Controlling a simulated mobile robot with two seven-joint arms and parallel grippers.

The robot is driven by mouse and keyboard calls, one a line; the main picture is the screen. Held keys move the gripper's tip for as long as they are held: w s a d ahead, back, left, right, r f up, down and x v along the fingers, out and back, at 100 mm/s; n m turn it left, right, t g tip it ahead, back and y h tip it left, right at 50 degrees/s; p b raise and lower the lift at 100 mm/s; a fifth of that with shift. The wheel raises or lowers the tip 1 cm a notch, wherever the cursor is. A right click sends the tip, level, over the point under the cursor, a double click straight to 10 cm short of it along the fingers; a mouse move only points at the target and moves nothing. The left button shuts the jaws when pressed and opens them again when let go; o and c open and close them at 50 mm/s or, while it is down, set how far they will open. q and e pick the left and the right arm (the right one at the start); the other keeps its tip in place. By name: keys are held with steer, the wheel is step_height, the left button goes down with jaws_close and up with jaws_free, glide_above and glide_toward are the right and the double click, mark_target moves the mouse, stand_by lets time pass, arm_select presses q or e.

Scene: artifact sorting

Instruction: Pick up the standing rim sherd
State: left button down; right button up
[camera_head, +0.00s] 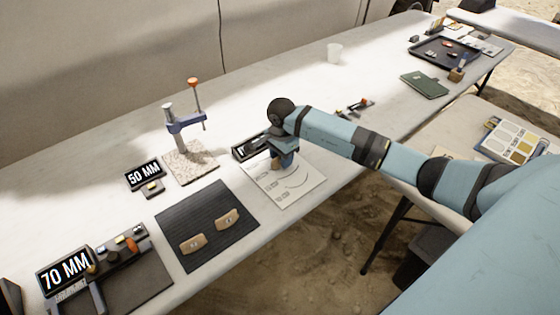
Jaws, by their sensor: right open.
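My right gripper (285,158) reaches in from the right and points down over a white chart sheet (300,191) with printed curves. It is open. A small brown piece (276,163), which looks like the standing rim sherd, shows right at the fingertips above the sheet. The gripper hides part of it, and I cannot tell whether the fingers touch it. My left gripper is not in view.
Two tan sherds (227,217) lie on a dark ribbed mat (205,254). Left stand a blue clamp stand (186,122), a "50 MM" display (143,175) and a "70 MM" display (66,273). A dark display (248,147) sits behind the gripper.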

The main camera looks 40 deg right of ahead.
jaws_close()
